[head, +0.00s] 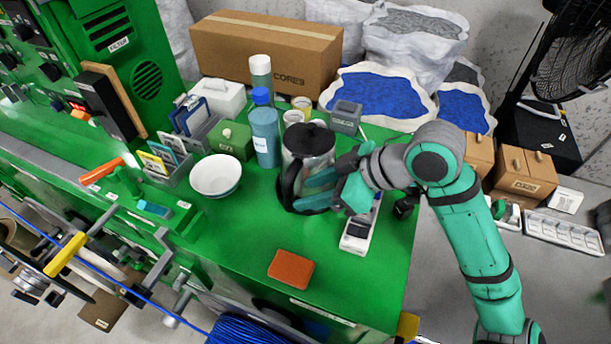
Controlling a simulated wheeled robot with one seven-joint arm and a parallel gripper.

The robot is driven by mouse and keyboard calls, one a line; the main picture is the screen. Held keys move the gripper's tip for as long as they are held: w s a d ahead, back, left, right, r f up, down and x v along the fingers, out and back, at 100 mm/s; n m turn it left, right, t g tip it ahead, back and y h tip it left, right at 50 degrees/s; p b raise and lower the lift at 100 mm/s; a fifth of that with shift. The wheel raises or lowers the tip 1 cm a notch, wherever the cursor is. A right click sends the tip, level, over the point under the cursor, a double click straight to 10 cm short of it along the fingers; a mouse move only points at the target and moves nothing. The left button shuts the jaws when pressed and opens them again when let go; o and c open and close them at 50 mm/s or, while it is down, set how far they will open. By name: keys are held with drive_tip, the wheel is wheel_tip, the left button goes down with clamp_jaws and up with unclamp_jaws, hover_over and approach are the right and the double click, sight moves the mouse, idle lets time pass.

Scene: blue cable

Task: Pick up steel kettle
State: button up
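The steel kettle (310,150) stands upright on the green bench top, with a black lid and a black handle on its left side. My gripper (318,190) is at the kettle's lower right, with teal fingers reaching left across the front of its body. One finger overlaps the kettle in the picture. I cannot tell whether the fingers touch the kettle or have closed on it. Part of the kettle's lower right is hidden behind my gripper.
A blue bottle (265,137) stands close left of the kettle, and a white bowl (215,175) further left. A white handheld device (358,231) lies below my wrist. An orange-brown block (290,269) lies near the front edge. Cups and a grey box (346,116) stand behind.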

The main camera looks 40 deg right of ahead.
sight(292, 200)
drive_tip(key=x, duration=0.3)
drive_tip(key=shift+a+f, duration=0.2)
drive_tip(key=shift+a, duration=0.25)
drive_tip(key=shift+w+a+f, duration=0.2)
drive_tip(key=shift+w+f, duration=0.2)
drive_tip(key=shift+c, duration=0.6)
clamp_jaws()
drive_tip(key=shift+r, duration=0.1)
